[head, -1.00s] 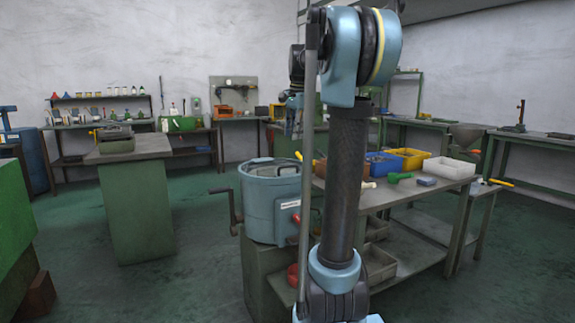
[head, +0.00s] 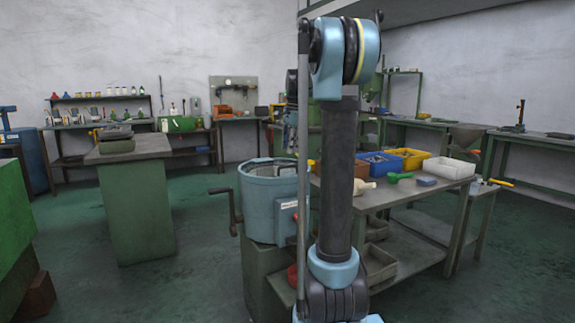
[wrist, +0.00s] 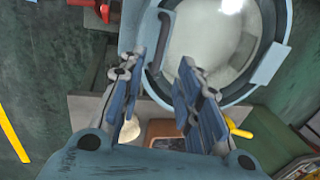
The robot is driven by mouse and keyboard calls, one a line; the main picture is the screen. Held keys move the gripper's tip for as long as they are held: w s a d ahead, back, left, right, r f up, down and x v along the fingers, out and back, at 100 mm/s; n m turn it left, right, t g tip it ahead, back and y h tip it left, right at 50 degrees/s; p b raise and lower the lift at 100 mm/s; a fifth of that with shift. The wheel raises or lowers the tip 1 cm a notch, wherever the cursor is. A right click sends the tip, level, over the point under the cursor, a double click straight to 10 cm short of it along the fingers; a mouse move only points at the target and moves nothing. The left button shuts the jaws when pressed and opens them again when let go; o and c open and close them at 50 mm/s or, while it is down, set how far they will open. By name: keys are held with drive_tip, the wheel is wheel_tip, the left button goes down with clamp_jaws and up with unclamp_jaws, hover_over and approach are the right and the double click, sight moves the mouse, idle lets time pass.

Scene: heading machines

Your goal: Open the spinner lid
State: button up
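The spinner (head: 262,212) is a light blue drum with a crank on its left side, on a green stand left of my arm in the head view. Its lid, a pale round panel (wrist: 215,40) with a blue rim, fills the upper right of the wrist view and appears to lie on the drum. A dark curved handle (wrist: 158,55) is on the lid's left side. My gripper (wrist: 162,65) is open. Its fingers stand on either side of the handle's lower end in the wrist view; contact cannot be told. In the head view my gripper is mostly hidden behind my arm.
A workbench (head: 400,192) right of the spinner holds yellow, blue and white bins (head: 449,168), a green tool (head: 398,177) and a pale bottle-shaped item (head: 364,186). Another green bench (head: 140,205) stands at left. The floor between it and the spinner is clear.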

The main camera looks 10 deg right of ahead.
drive_tip(key=f, duration=0.2)
drive_tip(key=w+f, duration=0.1)
drive_tip(key=f, duration=0.4)
drive_tip(key=shift+w+a+f, duration=0.25)
drive_tip(key=shift+f, duration=0.15)
drive_tip(key=shift+c, duration=0.2)
clamp_jaws()
drive_tip(key=shift+a, duration=0.1)
